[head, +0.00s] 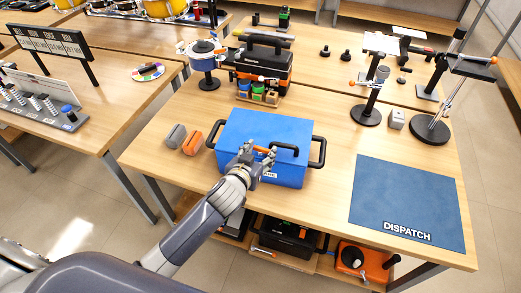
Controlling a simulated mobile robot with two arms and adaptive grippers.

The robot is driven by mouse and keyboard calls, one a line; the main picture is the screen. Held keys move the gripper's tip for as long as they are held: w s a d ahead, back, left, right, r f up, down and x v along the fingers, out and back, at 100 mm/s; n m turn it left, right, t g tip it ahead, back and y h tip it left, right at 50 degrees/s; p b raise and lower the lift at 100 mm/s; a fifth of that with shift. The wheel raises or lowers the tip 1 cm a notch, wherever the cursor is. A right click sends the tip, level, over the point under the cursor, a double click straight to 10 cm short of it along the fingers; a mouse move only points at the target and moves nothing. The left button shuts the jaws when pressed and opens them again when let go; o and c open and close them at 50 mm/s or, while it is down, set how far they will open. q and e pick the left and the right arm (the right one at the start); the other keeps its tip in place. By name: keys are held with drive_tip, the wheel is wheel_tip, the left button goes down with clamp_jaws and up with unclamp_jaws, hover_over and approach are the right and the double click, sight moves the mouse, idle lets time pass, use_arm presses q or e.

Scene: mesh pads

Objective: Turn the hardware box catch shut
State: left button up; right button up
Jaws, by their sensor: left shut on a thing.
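The blue hardware box (262,126) stands on the wooden table with its lid down. It has black handles on its sides and a dark handle (286,148) near the front edge. A small orange catch (264,150) shows at the front of the box. My left gripper (258,156) reaches in from the lower left and is shut on the catch. Its fingers hide part of the catch and the box front, so the catch's exact angle is hard to tell. A pale label shows partly below the gripper. My right gripper is not in view.
A blue DISPATCH mat (405,203) lies bare to the right. Grey and orange blocks (192,143) sit left of the box. A black toolbox (262,66) and a small crate stand behind it, stands (366,113) at the back right. The tabletop right of the box is clear.

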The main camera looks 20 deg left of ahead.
sight(260, 151)
use_arm(q)
drive_tip(key=shift+a+r+m+h+p, duration=0.15)
drive_tip(key=shift+a+m+h+p, duration=0.15)
drive_tip(key=shift+m+h+p, duration=0.4)
drive_tip(key=shift+a+m+g+h, duration=0.25)
drive_tip(key=shift+m+g+h, duration=0.15)
drive_tip(key=shift+m+h, duration=0.7)
drive_tip(key=shift+w+a+m+g+h, duration=0.15)
drive_tip(key=shift+m+g+h, duration=0.25)
drive_tip(key=shift+m+h, duration=0.5)
drive_tip(key=shift+w+a+m+g+h, duration=0.1)
drive_tip(key=shift+a+m+g+h, duration=0.2)
drive_tip(key=shift+m+g+h, duration=0.6)
drive_tip(key=shift+w+a+m+g+h+b, duration=0.15)
drive_tip(key=shift+m+g+h+b, duration=0.1)
drive_tip(key=shift+m+g+h, duration=0.65)
drive_tip(key=shift+w+a+m+g+h+b, duration=0.2)
drive_tip(key=shift+m+g+h, duration=0.45)
drive_tip(key=shift+m, duration=0.45)
drive_tip(key=shift+f+m+g+h+b, duration=0.3)
drive_tip(key=shift+m+g+h+b, duration=0.25)
drive_tip(key=shift+m+g+b, duration=0.25)
drive_tip(key=g+b, duration=0.1)
drive_tip(key=m+g+b, duration=0.2)
drive_tip(key=shift+w+a+f+h+b, duration=0.15)
drive_tip(key=shift+w+h+b, duration=0.1)
drive_tip(key=shift+h+b, duration=0.15)
drive_tip(key=shift+r+m+g+b, duration=0.25)
drive_tip(key=shift+m+g+b, duration=0.75)
drive_tip(key=shift+b, duration=0.25)
